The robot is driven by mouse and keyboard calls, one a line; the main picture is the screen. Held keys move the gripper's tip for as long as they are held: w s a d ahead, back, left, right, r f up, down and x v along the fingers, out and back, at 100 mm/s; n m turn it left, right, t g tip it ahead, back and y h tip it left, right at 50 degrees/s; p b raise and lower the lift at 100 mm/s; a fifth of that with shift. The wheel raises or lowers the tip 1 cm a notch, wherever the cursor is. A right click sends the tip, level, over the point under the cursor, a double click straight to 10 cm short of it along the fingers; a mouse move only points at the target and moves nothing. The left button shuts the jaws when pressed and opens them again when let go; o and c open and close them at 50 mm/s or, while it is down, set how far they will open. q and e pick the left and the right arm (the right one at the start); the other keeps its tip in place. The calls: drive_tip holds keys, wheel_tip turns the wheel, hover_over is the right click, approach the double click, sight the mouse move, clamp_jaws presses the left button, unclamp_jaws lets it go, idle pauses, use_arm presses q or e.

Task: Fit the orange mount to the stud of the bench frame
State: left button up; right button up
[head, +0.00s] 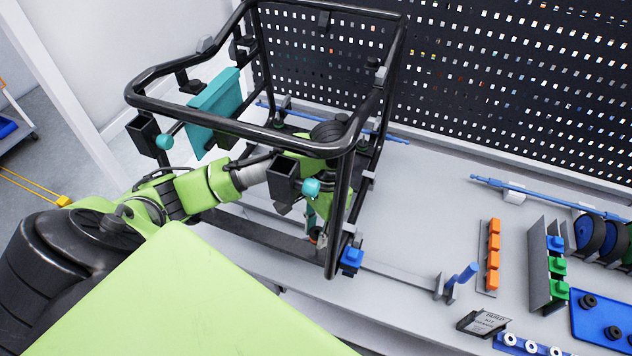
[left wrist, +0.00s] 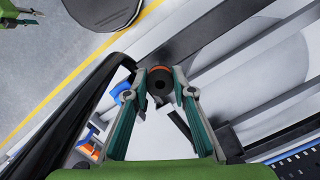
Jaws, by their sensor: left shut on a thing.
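The bench frame (head: 255,135) is a black tubular cage standing on the grey bench in the head view. My left gripper (head: 316,238) is low inside its front right part, near the front right post. In the left wrist view my left gripper (left wrist: 160,88) is shut on the orange mount (left wrist: 160,68), which shows as an orange rim around a dark round centre. In the head view the mount is mostly hidden by the fingers. I cannot make out the stud. My right gripper (left wrist: 32,16) shows small at the top left of the wrist view, its fingers apart.
A blue block (head: 351,258) sits at the frame's lower front right corner, close to my left gripper. A teal panel (head: 213,105) hangs on the frame's left. Right of it stand an orange block strip (head: 493,260) and a blue-and-green block rack (head: 540,265). A perforated wall (head: 500,80) closes the back.

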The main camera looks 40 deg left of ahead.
sight(318, 253)
use_arm(q)
drive_tip(key=shift+d+f+b, duration=0.15)
drive_tip(key=shift+f+b, duration=0.05)
drive_tip(key=shift+f, duration=1.4)
drive_tip(key=shift+d+f+b, duration=0.1)
drive_tip(key=shift+f+b, duration=0.1)
drive_tip(key=shift+f, duration=1.4)
drive_tip(key=o, duration=1.2)
drive_tip(key=r, duration=0.5)
drive_tip(key=w+r, duration=0.1)
drive_tip(key=r, duration=0.1)
drive_tip(key=shift+r, duration=0.2)
drive_tip(key=shift+f, duration=0.1)
